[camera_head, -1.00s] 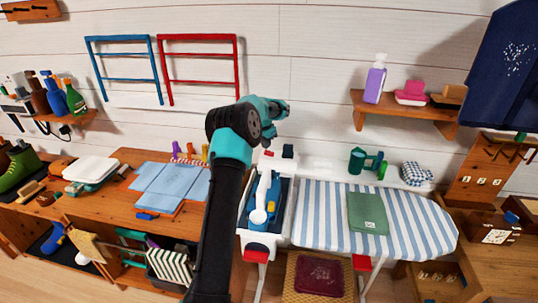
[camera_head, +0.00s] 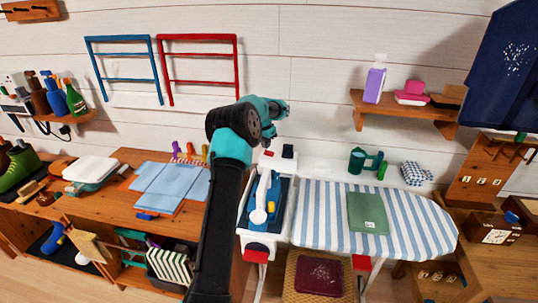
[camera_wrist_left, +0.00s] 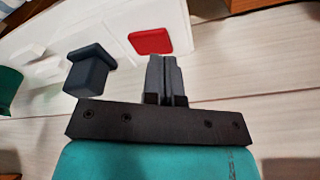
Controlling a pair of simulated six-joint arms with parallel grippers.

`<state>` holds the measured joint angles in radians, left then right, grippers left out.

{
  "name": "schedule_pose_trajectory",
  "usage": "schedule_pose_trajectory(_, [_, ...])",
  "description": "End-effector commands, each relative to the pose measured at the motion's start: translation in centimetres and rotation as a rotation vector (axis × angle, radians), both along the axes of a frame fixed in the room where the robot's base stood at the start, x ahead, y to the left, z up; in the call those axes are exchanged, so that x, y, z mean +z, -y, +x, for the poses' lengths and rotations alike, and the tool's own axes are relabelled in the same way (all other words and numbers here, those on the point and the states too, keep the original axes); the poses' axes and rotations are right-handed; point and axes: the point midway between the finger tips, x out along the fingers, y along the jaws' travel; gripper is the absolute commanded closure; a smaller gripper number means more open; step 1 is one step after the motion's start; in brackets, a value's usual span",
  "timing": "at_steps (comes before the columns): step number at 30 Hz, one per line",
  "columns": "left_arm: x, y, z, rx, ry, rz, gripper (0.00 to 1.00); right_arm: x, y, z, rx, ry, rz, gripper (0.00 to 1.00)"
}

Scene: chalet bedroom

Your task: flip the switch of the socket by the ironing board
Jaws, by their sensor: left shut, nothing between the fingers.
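The socket is a white plate (camera_wrist_left: 112,50) on the plank wall. It carries a red switch (camera_wrist_left: 150,41) and a dark blue-grey plug or block (camera_wrist_left: 88,68). In the head view the red switch (camera_head: 268,153) and dark block (camera_head: 288,151) show just above the left end of the striped ironing board (camera_head: 408,222). My left gripper (camera_head: 284,108) is above them in that picture. In the left wrist view its fingers (camera_wrist_left: 164,72) are shut and empty, with tips just below the red switch in the picture. Whether they touch it I cannot tell. My right gripper is out of view.
A blue and white iron (camera_head: 262,198) stands at the board's left end. A green folded cloth (camera_head: 367,212) lies on the board. A green can (camera_head: 357,160) stands behind it. A wooden shelf (camera_head: 405,108) juts from the wall at right.

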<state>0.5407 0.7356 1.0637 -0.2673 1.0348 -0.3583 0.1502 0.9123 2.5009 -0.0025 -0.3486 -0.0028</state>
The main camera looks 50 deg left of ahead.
Motion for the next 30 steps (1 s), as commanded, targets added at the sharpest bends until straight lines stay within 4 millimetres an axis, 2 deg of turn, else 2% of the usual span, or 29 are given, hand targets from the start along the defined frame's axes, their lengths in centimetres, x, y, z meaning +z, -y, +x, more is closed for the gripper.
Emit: schedule_pose_trajectory(30, [-1.1, 0.0, 0.0, 0.000, 0.000, 0.000, 1.00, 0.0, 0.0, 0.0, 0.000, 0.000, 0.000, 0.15])
